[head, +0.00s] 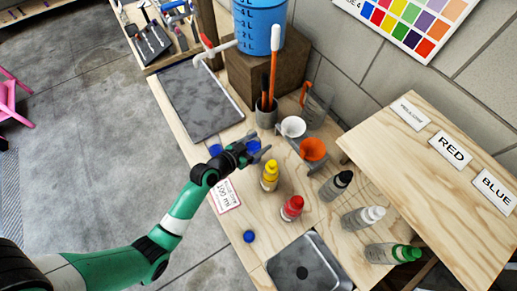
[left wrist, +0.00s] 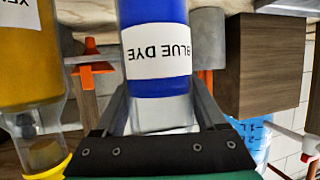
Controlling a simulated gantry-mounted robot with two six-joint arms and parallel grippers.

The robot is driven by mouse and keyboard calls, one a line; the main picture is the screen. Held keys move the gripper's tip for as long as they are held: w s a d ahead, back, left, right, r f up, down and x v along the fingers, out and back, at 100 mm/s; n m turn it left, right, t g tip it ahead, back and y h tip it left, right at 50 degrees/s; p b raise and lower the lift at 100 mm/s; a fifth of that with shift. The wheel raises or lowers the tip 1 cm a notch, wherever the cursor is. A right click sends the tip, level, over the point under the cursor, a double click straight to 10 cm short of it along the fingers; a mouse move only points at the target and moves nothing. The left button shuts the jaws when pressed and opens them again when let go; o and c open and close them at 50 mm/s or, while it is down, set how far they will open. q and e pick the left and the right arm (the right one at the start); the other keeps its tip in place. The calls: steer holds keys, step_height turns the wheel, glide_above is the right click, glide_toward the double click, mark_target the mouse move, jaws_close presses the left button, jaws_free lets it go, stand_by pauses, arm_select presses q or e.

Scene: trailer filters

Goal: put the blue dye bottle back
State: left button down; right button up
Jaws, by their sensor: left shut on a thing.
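My left gripper (head: 256,150) is shut on the blue dye bottle (left wrist: 158,88). In the left wrist view, the fingers lie either side of its clear upper part. Its "BLUE DYE" label reads upside down there, as does the yellow bottle (left wrist: 28,60) beside it. In the head view, the gripper mostly hides the blue bottle (head: 253,145). A wooden shelf (head: 410,180) at the right bears cards reading YELLOW, RED (head: 453,150) and BLUE (head: 495,191). No bottle stands on its visible top. A small blue cap (head: 249,236) lies on the table. My right gripper is not in view.
Yellow (head: 270,177) and red (head: 292,208) bottles stand near the gripper. Black (head: 337,186), white (head: 363,217) and green-capped (head: 392,254) bottles stand before the shelf. An orange funnel (head: 313,149), brush cup (head: 266,113) and metal tray (head: 309,265) are nearby.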

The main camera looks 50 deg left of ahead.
arm_select(q)
steer(key=shift+w+a+f, duration=0.15)
steer(key=shift+f, duration=0.15)
steer(key=f+b, duration=0.1)
steer(key=f, duration=0.1)
steer(key=shift+w+f+b, duration=0.2)
steer(key=shift+f+b, duration=0.2)
steer(key=shift+s+f, duration=0.1)
steer(key=shift+f, duration=0.15)
steer(key=shift+r, duration=0.1)
steer(key=shift+f, duration=0.25)
jaws_free()
